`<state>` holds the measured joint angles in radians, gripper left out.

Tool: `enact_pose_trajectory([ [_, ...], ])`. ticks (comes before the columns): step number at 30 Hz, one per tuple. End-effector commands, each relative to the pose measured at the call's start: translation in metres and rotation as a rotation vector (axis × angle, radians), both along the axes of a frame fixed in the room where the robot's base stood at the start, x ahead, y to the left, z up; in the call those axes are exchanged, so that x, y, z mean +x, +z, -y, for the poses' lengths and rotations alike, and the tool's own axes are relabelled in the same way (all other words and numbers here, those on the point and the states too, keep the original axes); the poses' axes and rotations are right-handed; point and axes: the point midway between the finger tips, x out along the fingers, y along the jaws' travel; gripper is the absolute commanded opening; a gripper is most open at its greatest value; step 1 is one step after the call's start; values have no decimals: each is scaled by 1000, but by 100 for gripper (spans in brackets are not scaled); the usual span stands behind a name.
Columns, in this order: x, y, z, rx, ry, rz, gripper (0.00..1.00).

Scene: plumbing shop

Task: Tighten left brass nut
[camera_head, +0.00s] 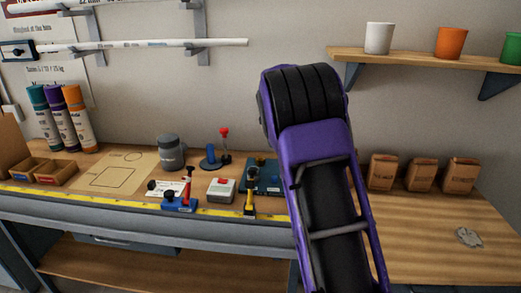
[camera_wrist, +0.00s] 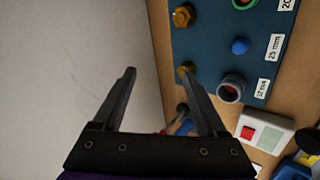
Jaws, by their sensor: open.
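In the wrist view two brass pieces show on a blue-green board (camera_wrist: 212,55). One brass piece (camera_wrist: 183,17) is near the top. The other brass piece (camera_wrist: 186,68) is lower, right at the tip of my gripper's right finger and partly hidden by it. I cannot tell which is the left nut, or whether the finger touches it. My gripper (camera_wrist: 157,72) is open with nothing between its fingers. In the head view the board (camera_head: 262,174) is partly covered by my purple arm, and the nuts and gripper cannot be made out.
The board also carries a grey ring (camera_wrist: 230,89), a blue knob (camera_wrist: 240,46) and size labels. A box with a red button (camera_head: 221,189) stands close by. A red-handled blue tool (camera_head: 180,197) and a grey jar (camera_head: 170,152) stand further left. Brown packets (camera_head: 420,175) stand right.

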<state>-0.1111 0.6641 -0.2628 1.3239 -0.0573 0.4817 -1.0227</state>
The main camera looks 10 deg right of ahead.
Motion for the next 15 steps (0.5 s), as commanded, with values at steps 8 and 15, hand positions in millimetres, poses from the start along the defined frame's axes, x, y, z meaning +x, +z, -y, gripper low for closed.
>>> enact_pose_trajectory([
  [8, 6, 33, -21, 533, -584, -84, 74],
  [15, 1, 44, -34, 717, -824, -142, 74],
])
